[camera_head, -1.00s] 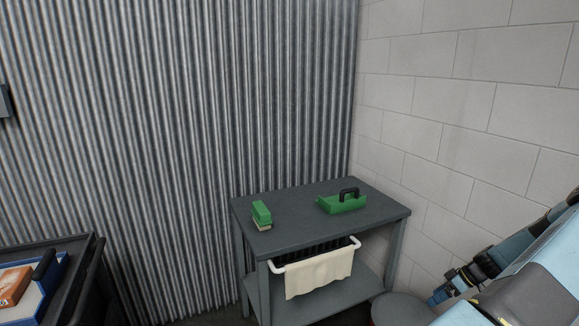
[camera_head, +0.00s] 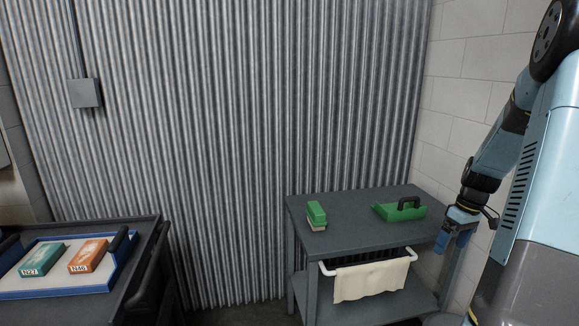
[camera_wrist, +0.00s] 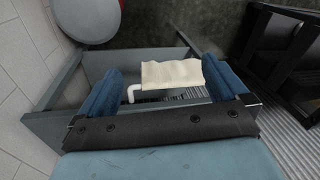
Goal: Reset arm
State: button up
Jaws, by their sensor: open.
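My arm reaches down along the right side of the head view, with my gripper (camera_head: 457,236) at its lower end, beside the right edge of the grey table (camera_head: 345,232). In the wrist view, the two blue fingers of my gripper (camera_wrist: 160,70) stand wide apart with nothing between them. The cream towel (camera_wrist: 172,74) on its white rail shows beyond the fingers, lower down. The grey table also shows in the wrist view (camera_wrist: 48,128), around the fingers.
At left, a black cart (camera_head: 142,240) holds a blue-rimmed tray (camera_head: 75,290) with teal (camera_head: 42,259) and orange (camera_head: 88,256) boxes. Corrugated and block walls stand behind.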

jog(key=s+a+r+m+t+h, duration=0.15)
jog(key=s+a+r, duration=0.35)
jog(key=a+r, duration=0.6)
jog(key=s+a+r+m+t+h, duration=0.15)
jog(key=s+a+r, duration=0.35)
jog(key=a+r, duration=0.5)
jog(key=s+a+t+y, duration=0.1)
jog(key=s+a+t, duration=0.1)
jog(key=s+a, duration=0.5)
jog(key=shift+s+a+r+m+t, duration=0.2)
jog(key=shift+s+r+m+t, duration=0.15)
jog(key=shift+s, duration=0.75)
